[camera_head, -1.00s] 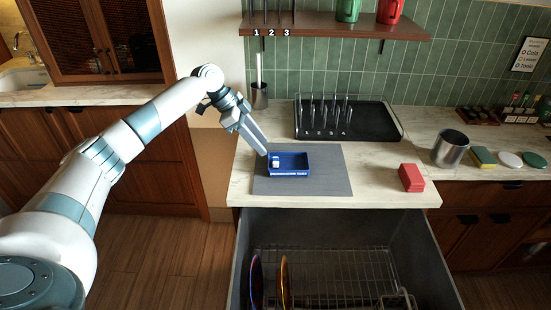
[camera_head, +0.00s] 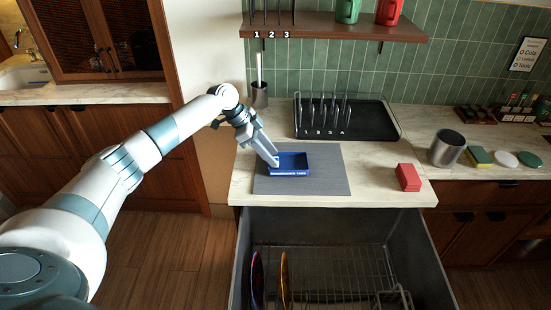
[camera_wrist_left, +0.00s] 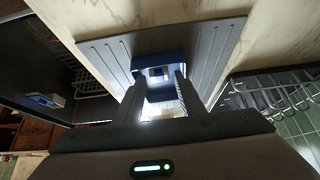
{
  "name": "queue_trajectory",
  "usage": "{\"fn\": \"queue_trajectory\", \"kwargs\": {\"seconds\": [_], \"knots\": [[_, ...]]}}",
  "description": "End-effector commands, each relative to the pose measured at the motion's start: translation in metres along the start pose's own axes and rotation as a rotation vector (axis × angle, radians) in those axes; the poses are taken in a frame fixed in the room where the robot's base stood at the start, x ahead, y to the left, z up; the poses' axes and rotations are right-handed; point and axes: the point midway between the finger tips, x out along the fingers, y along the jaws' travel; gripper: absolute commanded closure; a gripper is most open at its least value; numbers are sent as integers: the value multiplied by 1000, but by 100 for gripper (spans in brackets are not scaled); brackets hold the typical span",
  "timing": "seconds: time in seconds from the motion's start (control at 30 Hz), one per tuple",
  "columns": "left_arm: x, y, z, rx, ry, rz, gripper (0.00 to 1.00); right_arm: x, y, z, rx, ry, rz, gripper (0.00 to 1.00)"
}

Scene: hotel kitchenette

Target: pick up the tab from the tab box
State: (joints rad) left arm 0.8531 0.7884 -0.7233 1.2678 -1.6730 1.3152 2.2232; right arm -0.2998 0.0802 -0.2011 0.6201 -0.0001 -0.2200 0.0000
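The blue tab box (camera_head: 290,171) sits on the grey mat on the counter. My left gripper (camera_head: 274,161) points down into the left end of the box, at the spot where the white tab lies. In the head view the fingers largely cover the tab. In the left wrist view the box (camera_wrist_left: 160,60) is beyond the fingertips, and a small pale piece (camera_wrist_left: 157,73), apparently the tab, shows inside it. The left gripper's fingers (camera_wrist_left: 160,82) are apart there; I see no firm grip on anything. My right gripper is not in view.
The grey mat (camera_head: 325,172) has bare room right of the box. A black rack tray (camera_head: 370,120) stands behind, a red block (camera_head: 408,177) and a metal cup (camera_head: 447,149) to the right. An open dishwasher drawer (camera_head: 340,230) lies below the counter's front edge.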

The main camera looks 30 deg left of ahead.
Motion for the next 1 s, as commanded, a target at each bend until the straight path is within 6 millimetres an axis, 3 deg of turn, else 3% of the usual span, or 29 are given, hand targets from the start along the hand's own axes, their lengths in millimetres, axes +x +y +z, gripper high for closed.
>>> {"fn": "queue_trajectory", "kwargs": {"seconds": [0.2,0.63,0.77,1.0], "knots": [[15,0,1,-2,-1,0,64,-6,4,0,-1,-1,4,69],[15,0,1,-1,-1,0,64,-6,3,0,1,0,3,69],[15,0,1,-1,-1,0,93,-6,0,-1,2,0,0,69],[15,0,1,-1,-1,0,96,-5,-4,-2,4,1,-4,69]]}}
